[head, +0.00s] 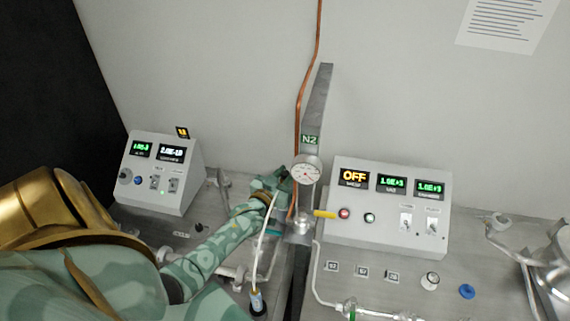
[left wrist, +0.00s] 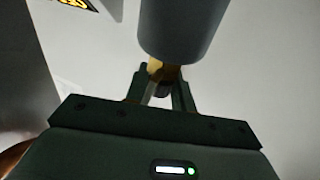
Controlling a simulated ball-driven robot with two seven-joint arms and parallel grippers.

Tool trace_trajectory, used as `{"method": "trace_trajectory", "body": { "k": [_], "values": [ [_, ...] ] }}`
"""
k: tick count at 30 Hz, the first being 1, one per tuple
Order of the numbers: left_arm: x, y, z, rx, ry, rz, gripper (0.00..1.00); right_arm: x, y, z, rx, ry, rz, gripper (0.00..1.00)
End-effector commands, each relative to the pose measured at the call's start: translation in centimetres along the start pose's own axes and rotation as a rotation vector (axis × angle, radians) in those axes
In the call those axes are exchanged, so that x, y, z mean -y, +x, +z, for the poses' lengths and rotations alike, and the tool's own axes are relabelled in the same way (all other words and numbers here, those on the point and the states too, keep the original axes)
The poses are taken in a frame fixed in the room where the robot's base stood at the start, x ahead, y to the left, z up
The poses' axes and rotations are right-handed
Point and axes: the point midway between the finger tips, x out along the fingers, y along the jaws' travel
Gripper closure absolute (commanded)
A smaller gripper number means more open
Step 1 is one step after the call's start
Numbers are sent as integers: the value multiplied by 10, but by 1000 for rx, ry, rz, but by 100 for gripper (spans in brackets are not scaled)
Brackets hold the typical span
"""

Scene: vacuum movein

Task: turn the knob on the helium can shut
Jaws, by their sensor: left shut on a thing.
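My left gripper (head: 283,178) is at the end of the green patterned arm, close to the gauge post in the head view. In the left wrist view, its dark fingers (left wrist: 163,92) are shut on a small brass-coloured part (left wrist: 165,73). This part sits at the end of a grey cylinder (left wrist: 182,28), which may be the helium can. I cannot tell whether the brass part is the knob, or how far it is turned. In the head view, the held thing is hidden by the hand and arm. My right gripper is not in view.
A round gauge (head: 306,170) and N2 post (head: 316,105) stand right beside the hand. A thin white tube (head: 266,232) runs below it. Control boxes stand left (head: 160,172) and right (head: 388,207). A steel vessel (head: 555,275) is at far right.

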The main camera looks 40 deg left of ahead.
Motion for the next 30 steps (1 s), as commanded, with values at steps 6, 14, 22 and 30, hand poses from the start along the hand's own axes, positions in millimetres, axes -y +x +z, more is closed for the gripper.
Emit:
{"method": "trace_trajectory", "body": {
  "k": [6, 14, 22, 30],
  "values": [
    [0, 0, -1, -2, -1, 1, 70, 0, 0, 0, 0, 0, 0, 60],
    [0, 0, -1, -2, 0, 1, 55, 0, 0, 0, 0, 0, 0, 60],
    [0, -23, 0, 1, -1, 1, 55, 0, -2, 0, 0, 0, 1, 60],
    [0, -96, 1, 3, 0, 1, 55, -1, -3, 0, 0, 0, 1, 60]
  ]
}}
